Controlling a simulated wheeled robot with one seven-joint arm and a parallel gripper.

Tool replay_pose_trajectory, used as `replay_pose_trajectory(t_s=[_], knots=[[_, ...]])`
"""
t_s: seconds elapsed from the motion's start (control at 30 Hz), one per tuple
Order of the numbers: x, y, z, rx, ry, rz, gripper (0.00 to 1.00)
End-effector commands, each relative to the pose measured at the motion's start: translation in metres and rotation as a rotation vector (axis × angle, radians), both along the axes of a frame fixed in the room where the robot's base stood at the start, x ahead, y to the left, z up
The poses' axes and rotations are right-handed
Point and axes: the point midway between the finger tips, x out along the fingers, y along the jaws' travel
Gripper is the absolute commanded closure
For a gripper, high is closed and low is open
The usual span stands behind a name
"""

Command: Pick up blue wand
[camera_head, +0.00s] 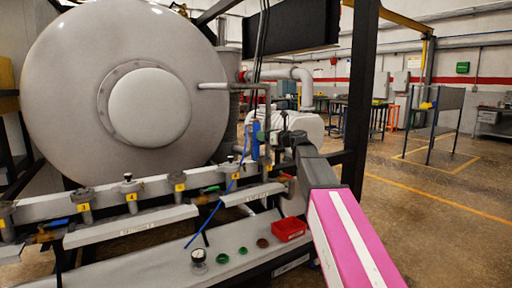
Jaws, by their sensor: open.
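The blue wand (217,206) looks like a long thin blue rod. It leans at a slant across the front of the valve rail, its upper end near the blue upright part and its lower end above the lower shelf. My gripper (277,160) is at the far end of my pink and grey arm, to the right of the wand's upper part. It is small and partly lost among the pipes behind it. It is open, with nothing seen in it. Whether it touches the wand cannot be told.
A large grey furnace vessel (70,90) stands behind the valve rail (105,195) with numbered valves. A red bin (289,229), a gauge (198,257) and green and dark red round items are on the lower shelf (150,268). A black post (358,110) stands right. Open floor lies beyond.

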Motion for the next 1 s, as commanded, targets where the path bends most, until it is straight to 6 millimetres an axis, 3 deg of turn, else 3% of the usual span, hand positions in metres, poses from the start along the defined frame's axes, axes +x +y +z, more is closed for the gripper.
replay_pose_trajectory(t_s=[0.17, 0.5, 0.73, 0.77, 0.93, 0.97, 1.0], knots=[[0.006, 0.009, -0.001, -0.001, 0.0, 0.001, 0.35], [0.03, 0.045, -0.002, -0.001, 0.0, 0.001, 0.35], [0.03, 0.046, -0.002, -0.002, -0.001, -0.001, 0.35], [0.03, 0.046, -0.002, -0.002, -0.001, 0.0, 0.38], [0.03, 0.046, -0.002, -0.002, -0.001, 0.0, 0.94], [0.03, 0.046, -0.002, -0.002, -0.001, 0.0, 1.0], [0.03, 0.046, -0.002, -0.001, -0.001, 0.0, 1.0]])
